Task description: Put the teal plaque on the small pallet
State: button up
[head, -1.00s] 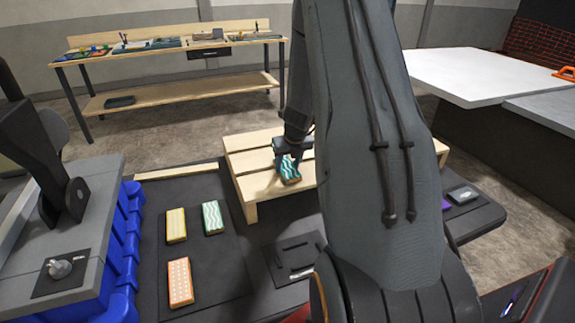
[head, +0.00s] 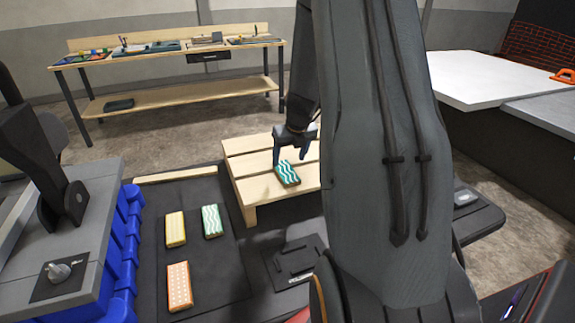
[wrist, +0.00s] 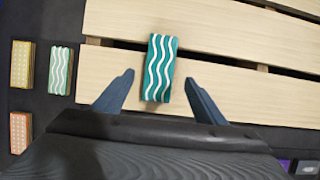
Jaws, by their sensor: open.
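The teal plaque (head: 287,173), with white wavy lines, lies flat on the slats of the small pallet (head: 246,165). In the wrist view the plaque (wrist: 160,68) rests on the pale wooden pallet (wrist: 240,98), crossing the gap between two slats. My gripper (head: 294,148) is open and empty just above and beside the plaque. In the wrist view its two fingers (wrist: 158,84) are spread wide, one on each side of the plaque and apart from it. Part of the pallet is hidden behind my arm in the head view.
Left of the pallet, a dark mat holds a yellow plaque (head: 175,229), a lighter green wavy plaque (head: 212,220) and an orange dotted plaque (head: 179,286). Blue bins (head: 122,245) stand further left. A wooden workbench (head: 170,55) stands at the back, and a white table (head: 490,75) at the right.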

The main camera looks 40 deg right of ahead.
jog(key=d+v, duration=0.1)
jog(key=v, duration=0.4)
jog(key=s+a+r+n+g+y, duration=0.1)
jog(key=s+a+n, duration=0.2)
jog(key=a+n, duration=0.6)
jog(key=s+a+r+n, duration=0.1)
jog(key=s+a+n, duration=0.2)
jog(key=a+n, duration=0.6)
jog(key=s+a+n+g, duration=0.1)
jog(key=s+a+n, duration=1)
jog(key=n, duration=1)
jog(key=shift+s+a+g, duration=0.2)
jog(key=shift+s+g, duration=0.1)
jog(key=shift+s, duration=0.6)
jog(key=shift+f, duration=0.1)
jog(key=shift+w+f+b, duration=0.1)
jog(key=shift+f+b, duration=1.15)
jog(key=shift+b, duration=0.05)
